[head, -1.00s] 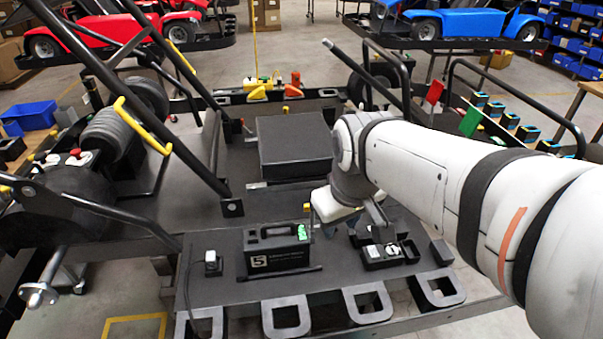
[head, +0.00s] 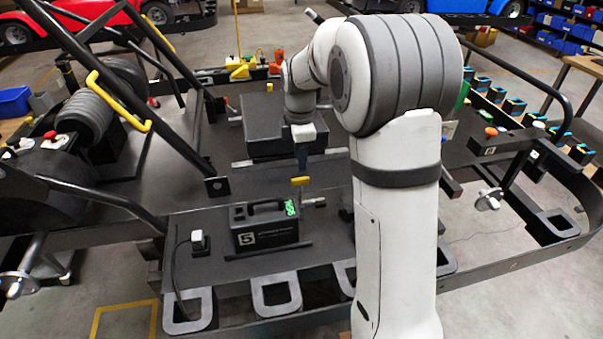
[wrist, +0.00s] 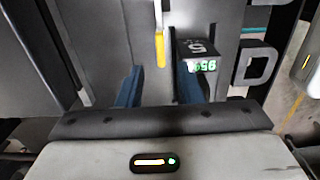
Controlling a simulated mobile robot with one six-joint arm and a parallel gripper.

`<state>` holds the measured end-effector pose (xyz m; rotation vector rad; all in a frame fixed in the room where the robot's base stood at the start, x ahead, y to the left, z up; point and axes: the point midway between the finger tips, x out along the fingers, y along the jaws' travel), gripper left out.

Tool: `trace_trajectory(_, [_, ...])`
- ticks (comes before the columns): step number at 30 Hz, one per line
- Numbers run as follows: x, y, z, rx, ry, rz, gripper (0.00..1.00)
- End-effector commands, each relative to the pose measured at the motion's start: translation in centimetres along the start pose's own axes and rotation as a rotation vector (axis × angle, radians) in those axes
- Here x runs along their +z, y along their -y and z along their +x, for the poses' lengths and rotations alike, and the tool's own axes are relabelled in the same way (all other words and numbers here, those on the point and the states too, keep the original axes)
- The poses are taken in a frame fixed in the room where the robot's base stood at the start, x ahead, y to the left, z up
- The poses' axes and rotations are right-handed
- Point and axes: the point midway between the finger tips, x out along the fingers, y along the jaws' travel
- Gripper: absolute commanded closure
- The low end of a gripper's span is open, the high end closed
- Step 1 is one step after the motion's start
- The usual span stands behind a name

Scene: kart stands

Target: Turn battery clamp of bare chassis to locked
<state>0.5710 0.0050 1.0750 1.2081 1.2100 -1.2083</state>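The battery (head: 268,225), a black box with a handle, a "5" label and a green readout, sits on the bare chassis (head: 205,195). It also shows in the wrist view (wrist: 198,48). The clamp shows as a yellow-tipped lever (head: 300,181) behind and right of the battery; in the wrist view its yellow end (wrist: 160,50) is on a pale bar, left of the battery. My gripper (head: 301,168) points down above the lever. Its two blue fingers (wrist: 159,82) are apart, with the yellow end showing beyond the gap. I see no contact. The clamp's pivot is unclear.
A large black box (head: 270,125) stands on the chassis behind my gripper. A white-topped plug (head: 199,240) with a black cable is left of the battery. Slanted black frame tubes rise on the left. My arm hides the chassis right of the battery.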

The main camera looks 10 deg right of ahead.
Motion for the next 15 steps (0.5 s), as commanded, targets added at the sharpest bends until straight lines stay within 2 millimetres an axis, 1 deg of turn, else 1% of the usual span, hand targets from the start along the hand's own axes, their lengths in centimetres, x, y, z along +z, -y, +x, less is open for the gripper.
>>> trace_trajectory(1, [0.0,0.1,0.8,-0.005,0.000,0.000,0.67])
trace_trajectory(6, [0.0,0.2,3.6,-0.005,0.000,0.001,0.67])
trace_trajectory(9, [0.0,0.1,5.0,-0.003,0.000,0.001,0.67])
trace_trajectory(12, [0.0,0.1,5.9,-0.002,0.000,0.002,0.67])
trace_trajectory(15, [-0.1,0.1,6.3,0.000,0.000,0.002,0.67])
